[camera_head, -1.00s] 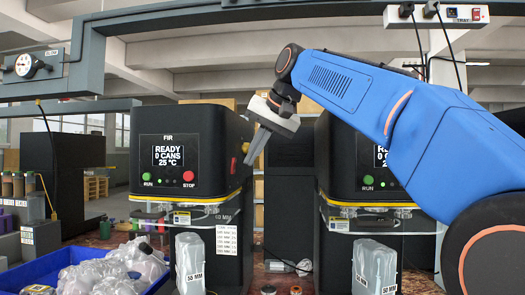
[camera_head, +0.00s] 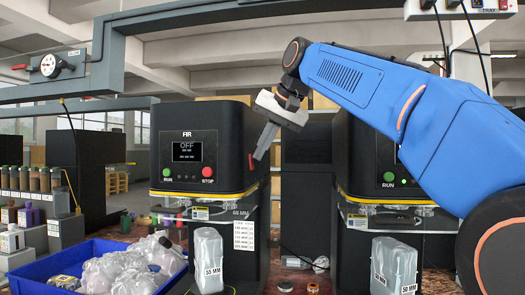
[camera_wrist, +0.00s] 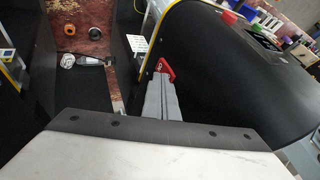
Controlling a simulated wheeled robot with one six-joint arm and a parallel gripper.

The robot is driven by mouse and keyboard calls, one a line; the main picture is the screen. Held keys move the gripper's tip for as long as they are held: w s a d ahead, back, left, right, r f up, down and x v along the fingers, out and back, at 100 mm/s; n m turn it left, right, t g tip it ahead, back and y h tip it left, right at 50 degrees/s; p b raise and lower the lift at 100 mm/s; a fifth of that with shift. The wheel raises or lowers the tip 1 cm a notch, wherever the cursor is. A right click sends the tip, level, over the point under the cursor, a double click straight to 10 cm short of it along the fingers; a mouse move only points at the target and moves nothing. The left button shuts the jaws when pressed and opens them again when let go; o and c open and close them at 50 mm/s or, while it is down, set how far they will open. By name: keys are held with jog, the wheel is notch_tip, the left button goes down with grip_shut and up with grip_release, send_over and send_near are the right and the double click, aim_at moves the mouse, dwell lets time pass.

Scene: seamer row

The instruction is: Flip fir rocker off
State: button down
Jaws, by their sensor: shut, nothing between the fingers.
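The fir machine (camera_head: 200,150) is a black seamer labelled FIR, left of centre in the head view. My gripper (camera_head: 259,157) points down beside that side of the machine. Its grey fingers (camera_wrist: 160,84) are together with nothing between them, and their tips are at or very close to the red part. I cannot tell whether they touch. The fingers partly hide the switch.
A second black seamer (camera_head: 372,150) stands to the right, partly behind my arm. A blue crate (camera_head: 103,246) of bagged items is at the front left. Clear packs (camera_head: 208,262) stand before the machines. A grey overhead beam (camera_head: 200,15) runs above.

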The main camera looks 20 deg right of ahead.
jog(key=shift+r, duration=0.75)
